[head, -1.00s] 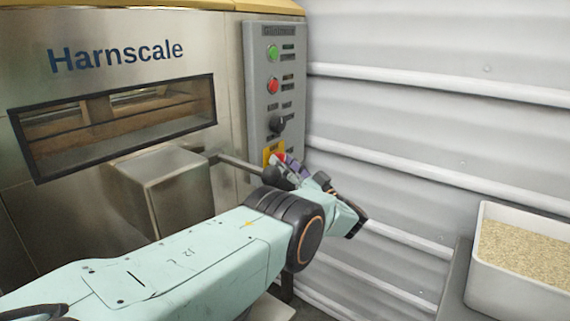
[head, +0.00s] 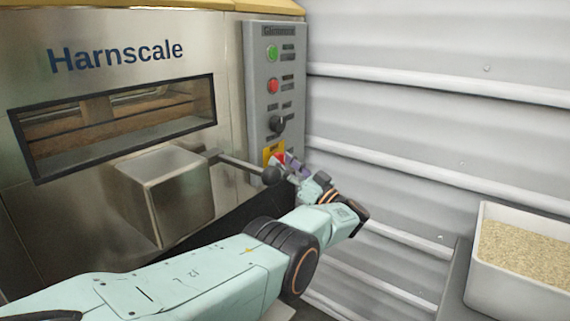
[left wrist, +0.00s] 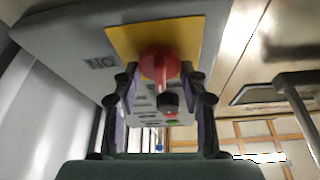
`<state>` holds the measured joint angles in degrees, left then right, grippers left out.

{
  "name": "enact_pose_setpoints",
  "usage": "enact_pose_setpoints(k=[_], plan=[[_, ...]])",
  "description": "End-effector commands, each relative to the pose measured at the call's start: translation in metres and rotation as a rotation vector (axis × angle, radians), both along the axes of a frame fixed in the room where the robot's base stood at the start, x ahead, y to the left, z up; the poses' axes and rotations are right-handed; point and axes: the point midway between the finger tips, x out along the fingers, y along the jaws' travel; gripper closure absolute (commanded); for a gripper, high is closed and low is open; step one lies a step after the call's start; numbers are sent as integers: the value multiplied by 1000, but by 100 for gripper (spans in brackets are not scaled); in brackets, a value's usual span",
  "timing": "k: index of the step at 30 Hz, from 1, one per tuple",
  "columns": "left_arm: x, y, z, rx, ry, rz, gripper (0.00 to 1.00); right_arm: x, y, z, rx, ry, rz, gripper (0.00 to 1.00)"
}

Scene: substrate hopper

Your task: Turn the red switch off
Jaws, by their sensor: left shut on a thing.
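The red switch (head: 280,158) sits on a yellow plate near the bottom of the grey control panel (head: 258,95). In the left wrist view the red switch (left wrist: 158,64) stands out from its yellow plate, between the two fingers. My left gripper (head: 290,163) is at the switch and is shut on it; it also shows in the left wrist view (left wrist: 160,86). In the head view the fingers hide part of the switch. The switch's exact angle is hard to tell. My right gripper is not in view.
Above the switch are a black knob (head: 277,124), a red button (head: 272,86) and a green button (head: 272,53). A lever with a black ball (head: 271,175) sticks out close to my left gripper. A white bin (head: 480,265) of grain stands at right, by a corrugated wall.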

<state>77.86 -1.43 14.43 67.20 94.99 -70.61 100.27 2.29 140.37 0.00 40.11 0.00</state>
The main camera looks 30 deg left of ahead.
Motion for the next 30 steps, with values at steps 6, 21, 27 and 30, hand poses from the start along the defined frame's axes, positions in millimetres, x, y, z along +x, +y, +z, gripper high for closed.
enact_pose_setpoints(k=[6,21,27,30], plan=[[1,1,4,4,-6,-1,89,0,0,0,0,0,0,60],[0,0,1,2,-2,0,34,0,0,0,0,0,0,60],[0,0,1,1,-1,0,34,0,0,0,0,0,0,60],[0,0,2,1,-2,-1,34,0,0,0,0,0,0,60]])
